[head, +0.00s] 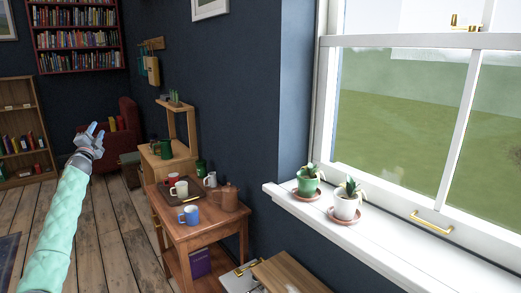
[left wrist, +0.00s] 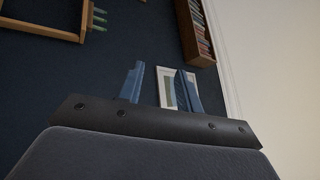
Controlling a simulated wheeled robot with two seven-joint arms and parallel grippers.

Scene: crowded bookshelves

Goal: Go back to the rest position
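My left gripper (head: 95,130) is raised in the air at the left of the head view, at the end of my mint-green sleeved arm. Its two blue fingers stand apart with nothing between them. The fingers also show in the left wrist view (left wrist: 158,88), spread apart, with a framed picture (left wrist: 178,90) on the far wall behind them. My right gripper does not show in either view.
A wooden side table (head: 205,232) with a tray, several mugs and a brown pot stands right of my left gripper. A windowsill (head: 350,232) holds two potted plants. A red armchair (head: 120,130) and bookcases stand behind. Wooden floor (head: 118,245) lies clear between.

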